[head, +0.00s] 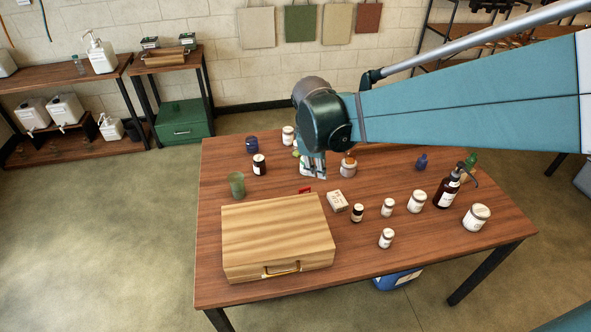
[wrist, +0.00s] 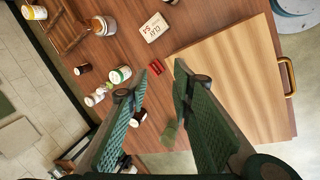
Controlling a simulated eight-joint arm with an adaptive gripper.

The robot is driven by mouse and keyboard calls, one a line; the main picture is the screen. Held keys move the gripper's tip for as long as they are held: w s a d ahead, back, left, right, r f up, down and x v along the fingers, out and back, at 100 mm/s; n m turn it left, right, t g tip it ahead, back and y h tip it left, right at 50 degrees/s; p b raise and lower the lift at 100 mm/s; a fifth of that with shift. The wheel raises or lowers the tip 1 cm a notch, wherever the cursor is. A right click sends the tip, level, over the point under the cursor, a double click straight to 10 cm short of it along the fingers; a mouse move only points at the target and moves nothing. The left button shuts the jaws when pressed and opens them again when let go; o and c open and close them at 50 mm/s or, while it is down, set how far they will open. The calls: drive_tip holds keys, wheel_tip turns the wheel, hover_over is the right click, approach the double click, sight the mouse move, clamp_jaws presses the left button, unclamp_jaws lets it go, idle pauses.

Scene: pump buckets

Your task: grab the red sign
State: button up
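The red sign (head: 305,191) is a small red piece on the table by the back edge of the wooden case. It is mostly hidden by the case in the head view. In the wrist view the red sign (wrist: 155,67) shows whole, between the case and a small white box, just beyond my fingertips. My gripper (head: 313,167) hangs above the table, behind the sign in the head view. In the wrist view my gripper (wrist: 162,80) is open, its two green fingers apart with nothing held between them.
The wooden case (head: 277,235) fills the table's front left. A white box (head: 338,201) marked CLAY is close to the sign. A green cup (head: 236,184) stands left, and several jars and bottles stand right and behind.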

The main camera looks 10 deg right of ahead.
drive_tip(key=w+a+f+n+g+h, duration=0.15)
drive_tip(key=w+f+n, duration=0.25)
drive_tip(key=w+f, duration=0.4)
drive_tip(key=n+g, duration=0.1)
drive_tip(key=n, duration=0.3)
approach(305, 188)
wheel_tip(305, 188, down, 2)
drive_tip(key=shift+d+f+h+b, duration=0.1)
drive_tip(key=shift+f+h+b, duration=0.15)
drive_tip(key=shift+h+b, duration=0.15)
drive_tip(key=shift+x, duration=1.3)
drive_tip(key=shift+b+x, duration=0.65)
drive_tip(key=shift+x, duration=1.9)
drive_tip(key=shift+w, duration=0.1)
